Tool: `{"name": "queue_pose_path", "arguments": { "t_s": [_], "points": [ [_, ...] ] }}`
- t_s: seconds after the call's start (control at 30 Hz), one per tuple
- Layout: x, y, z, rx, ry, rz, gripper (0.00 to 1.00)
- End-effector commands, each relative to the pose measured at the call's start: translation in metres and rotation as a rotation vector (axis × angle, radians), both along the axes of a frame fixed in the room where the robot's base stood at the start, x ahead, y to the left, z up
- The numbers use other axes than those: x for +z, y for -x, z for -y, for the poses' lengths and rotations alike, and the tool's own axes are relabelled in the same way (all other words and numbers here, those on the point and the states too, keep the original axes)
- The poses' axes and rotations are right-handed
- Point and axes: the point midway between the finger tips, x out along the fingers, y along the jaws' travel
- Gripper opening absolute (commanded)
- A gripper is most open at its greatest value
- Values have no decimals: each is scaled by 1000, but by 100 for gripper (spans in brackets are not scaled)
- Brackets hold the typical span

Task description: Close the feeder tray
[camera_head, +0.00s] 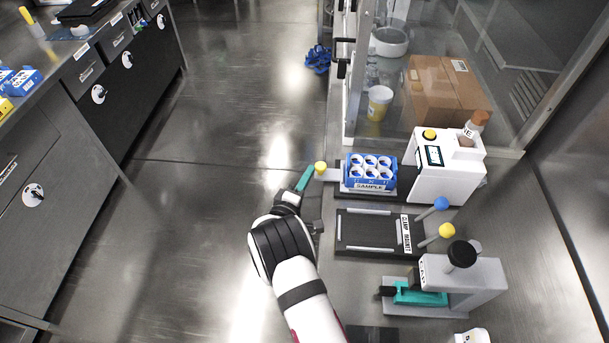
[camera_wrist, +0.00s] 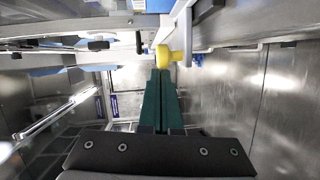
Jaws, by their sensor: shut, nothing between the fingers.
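The feeder (camera_head: 445,178) is a white machine with a yellow button on top and a small screen. Its tray (camera_head: 334,176) sticks out to the left, with a yellow knob (camera_head: 320,168) at its outer end. A blue rack labelled SAMPLE (camera_head: 369,171) sits on the tray side of the machine. My gripper (camera_head: 306,177) has green fingers, shut and empty, just left of the knob. In the wrist view the closed fingertips (camera_wrist: 160,74) point at the yellow knob (camera_wrist: 164,56), very close to it. I cannot tell whether they touch.
A black clamp mount (camera_head: 370,231) with blue and yellow knobbed levers lies nearer than the feeder. A grey device with a black knob (camera_head: 462,254) stands nearer still. A glass panel and cardboard box (camera_head: 444,90) are behind. Open floor (camera_head: 200,200) lies left of the bench.

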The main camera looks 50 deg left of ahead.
Motion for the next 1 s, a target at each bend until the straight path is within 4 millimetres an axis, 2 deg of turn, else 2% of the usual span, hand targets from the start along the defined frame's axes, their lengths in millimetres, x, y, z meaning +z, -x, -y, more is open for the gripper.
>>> {"name": "queue_pose_path", "arguments": {
  "t_s": [0.17,0.4,0.7,0.87,1.0],
  "points": [
    [0,-4,3,-2,0,0,0],
    [0,-29,29,-5,1,1,0],
    [0,-31,31,-1,0,1,0],
    [1,-22,28,0,0,1,0],
    [5,5,18,4,0,1,0]
  ]
}}
